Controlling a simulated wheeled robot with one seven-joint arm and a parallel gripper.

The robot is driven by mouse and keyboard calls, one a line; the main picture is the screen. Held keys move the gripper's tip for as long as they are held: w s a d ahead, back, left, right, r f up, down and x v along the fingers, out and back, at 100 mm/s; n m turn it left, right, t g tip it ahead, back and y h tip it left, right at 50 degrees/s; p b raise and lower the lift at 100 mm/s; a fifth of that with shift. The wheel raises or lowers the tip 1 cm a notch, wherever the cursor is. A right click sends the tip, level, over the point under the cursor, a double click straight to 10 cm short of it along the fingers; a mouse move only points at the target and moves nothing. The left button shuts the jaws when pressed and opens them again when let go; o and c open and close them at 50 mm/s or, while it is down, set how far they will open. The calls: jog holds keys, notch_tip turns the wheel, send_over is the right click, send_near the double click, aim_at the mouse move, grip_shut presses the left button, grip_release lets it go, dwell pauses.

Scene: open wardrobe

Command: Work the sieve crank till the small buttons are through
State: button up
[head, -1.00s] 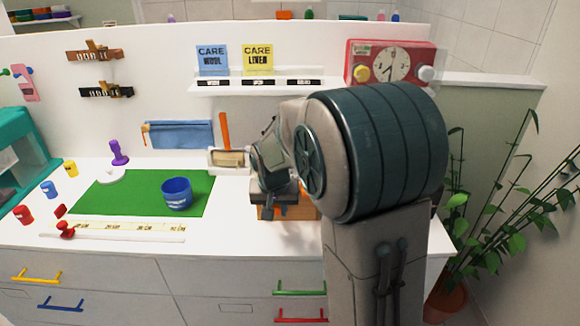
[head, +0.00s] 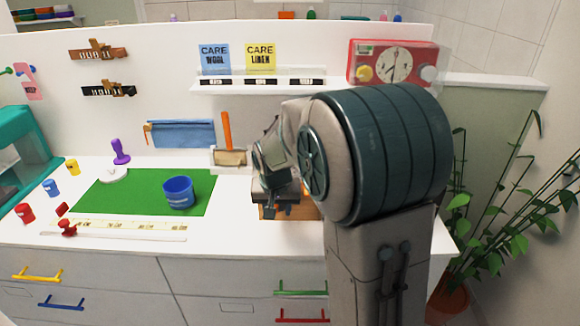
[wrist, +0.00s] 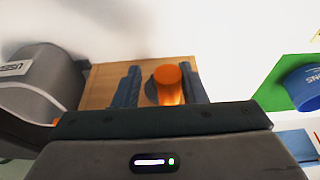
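The sieve box (head: 268,212) is a wooden box on the white counter, mostly hidden behind my arm in the head view. In the wrist view its tan top (wrist: 98,90) shows under my gripper. The orange crank knob (wrist: 168,84) stands up from a dark round base there. My gripper (wrist: 162,86) is open, with one dark finger on each side of the knob. A gap shows at the left finger; contact at the right finger cannot be told. In the head view my gripper (head: 280,208) is low over the box. The small buttons are not visible.
A blue bowl (head: 180,193) stands on a green mat (head: 120,197) left of the box. A grey labelled cylinder (wrist: 42,82) stands close beside the box in the wrist view.

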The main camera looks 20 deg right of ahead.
jog(key=shift+s+d+f, duration=0.1)
jog(key=shift+s+d, duration=0.05)
jog(key=shift+d, duration=0.4)
jog(key=shift+s+d+f, duration=0.1)
jog(key=shift+s+d, duration=0.05)
jog(key=shift+d, duration=0.4)
jog(key=shift+c, duration=0.8)
jog(key=shift+a+r, duration=0.1)
jog(key=shift+w+a, duration=0.25)
jog(key=shift+a, duration=0.55)
jog(key=shift+w+a, duration=0.3)
jog(key=shift+a, duration=0.45)
jog(key=shift+w+a, duration=0.25)
jog(key=shift+a, duration=0.55)
jog(key=shift+d, duration=0.1)
jog(key=shift+o, duration=0.8)
jog(key=shift+s+d+b, duration=0.2)
jog(key=shift+s+d, duration=0.1)
jog(key=shift+d, duration=0.4)
jog(key=shift+s+d+b, duration=0.15)
jog(key=shift+s+d, duration=0.1)
jog(key=shift+d, duration=0.6)
jog(key=shift+c, duration=0.8)
jog(key=o, duration=0.4)
jog(key=shift+a, duration=0.15)
